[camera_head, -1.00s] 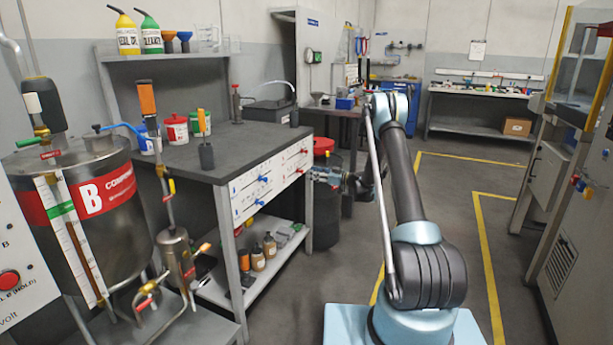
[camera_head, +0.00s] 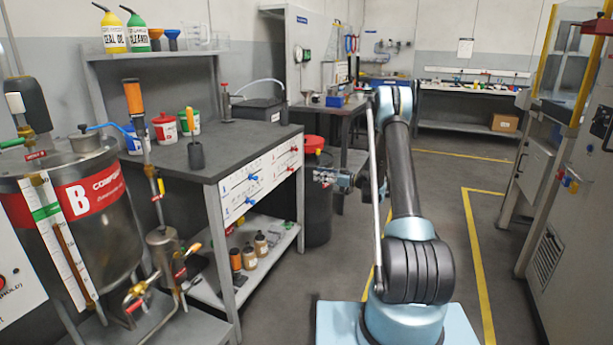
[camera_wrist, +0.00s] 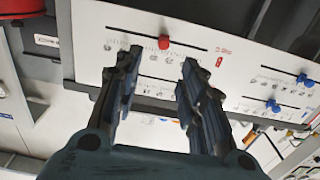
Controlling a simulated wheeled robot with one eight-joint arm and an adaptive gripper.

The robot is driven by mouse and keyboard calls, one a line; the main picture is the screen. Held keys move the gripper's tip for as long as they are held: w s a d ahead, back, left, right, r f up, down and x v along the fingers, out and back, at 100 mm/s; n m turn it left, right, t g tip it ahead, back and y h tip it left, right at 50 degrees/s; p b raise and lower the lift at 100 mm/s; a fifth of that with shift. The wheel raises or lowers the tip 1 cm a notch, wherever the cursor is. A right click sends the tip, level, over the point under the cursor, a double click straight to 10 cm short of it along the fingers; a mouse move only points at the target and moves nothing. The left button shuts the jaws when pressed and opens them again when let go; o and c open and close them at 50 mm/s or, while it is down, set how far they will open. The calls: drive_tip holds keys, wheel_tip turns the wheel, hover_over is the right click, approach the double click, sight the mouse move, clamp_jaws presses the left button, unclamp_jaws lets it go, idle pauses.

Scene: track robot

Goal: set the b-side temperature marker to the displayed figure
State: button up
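The white marker panel (camera_head: 262,178) is on the front of the grey bench. Its left part has two blue markers, the upper (camera_head: 254,178) and the lower (camera_head: 250,201). Its right part has two red markers, the upper (camera_head: 294,150) and the lower (camera_head: 293,165). In the wrist view, a red marker (camera_wrist: 164,41) sits on its slot beyond and between my fingertips, near a small red label. Two blue markers (camera_wrist: 303,79) show to the right. My gripper (camera_wrist: 160,62) is open and empty, facing the panel, with no visible contact. It also shows in the head view (camera_head: 330,177). Scale figures are too small to read.
The tank with the red B label (camera_head: 75,210) stands at the left, with a marked gauge strip (camera_head: 58,235). A dark bin with a red lid (camera_head: 314,142) stands close behind my gripper. Bottles sit on the bench's lower shelf (camera_head: 225,280). Yellow-lined floor on the right is clear.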

sight(291, 169)
drive_tip(key=x, duration=1.4)
drive_tip(key=shift+s+a, duration=0.25)
drive_tip(key=shift+a, duration=0.05)
clamp_jaws()
